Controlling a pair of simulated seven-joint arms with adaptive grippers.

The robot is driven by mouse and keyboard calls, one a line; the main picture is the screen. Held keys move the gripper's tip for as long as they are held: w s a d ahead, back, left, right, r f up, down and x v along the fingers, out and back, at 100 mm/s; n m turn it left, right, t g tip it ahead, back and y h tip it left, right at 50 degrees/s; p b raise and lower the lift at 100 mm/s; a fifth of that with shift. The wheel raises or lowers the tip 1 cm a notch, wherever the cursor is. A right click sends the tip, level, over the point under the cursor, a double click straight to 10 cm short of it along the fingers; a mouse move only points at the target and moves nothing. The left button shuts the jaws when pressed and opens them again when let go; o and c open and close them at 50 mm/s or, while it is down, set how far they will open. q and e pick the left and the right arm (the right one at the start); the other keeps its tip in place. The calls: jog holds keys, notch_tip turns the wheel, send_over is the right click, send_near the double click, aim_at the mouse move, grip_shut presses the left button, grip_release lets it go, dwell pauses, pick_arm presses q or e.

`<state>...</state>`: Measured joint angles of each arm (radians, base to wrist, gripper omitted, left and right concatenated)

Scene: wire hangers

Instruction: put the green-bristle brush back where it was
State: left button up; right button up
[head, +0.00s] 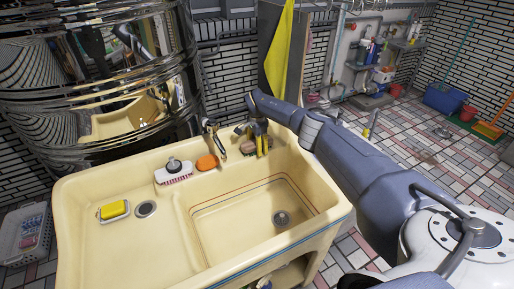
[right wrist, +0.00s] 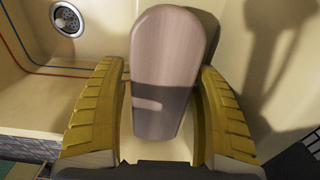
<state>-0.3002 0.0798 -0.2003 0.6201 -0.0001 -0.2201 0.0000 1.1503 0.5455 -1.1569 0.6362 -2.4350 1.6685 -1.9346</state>
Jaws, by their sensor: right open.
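A brush with a smooth greyish-brown wooden back (right wrist: 170,70) lies between my right fingers in the right wrist view. Its bristles are hidden, so I cannot tell their colour. My right gripper (right wrist: 162,115) is open, a finger on each side of the brush back, with a visible gap at least on the left. In the head view my right gripper (head: 263,146) points down at the back right rim of the cream sink (head: 110,260). A small brownish thing (head: 247,147) shows beside its fingers there. My left gripper is not in view.
A white brush with a dark knob (head: 173,171), an orange soap (head: 207,162) and the tap (head: 213,136) stand along the back rim. A yellow sponge (head: 113,209) sits at left. The basin (head: 235,220) is empty. A yellow cloth (head: 279,50) hangs behind my arm.

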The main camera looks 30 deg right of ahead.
notch_tip(320, 180, up, 12)
dwell(0.6)
dwell(1.3)
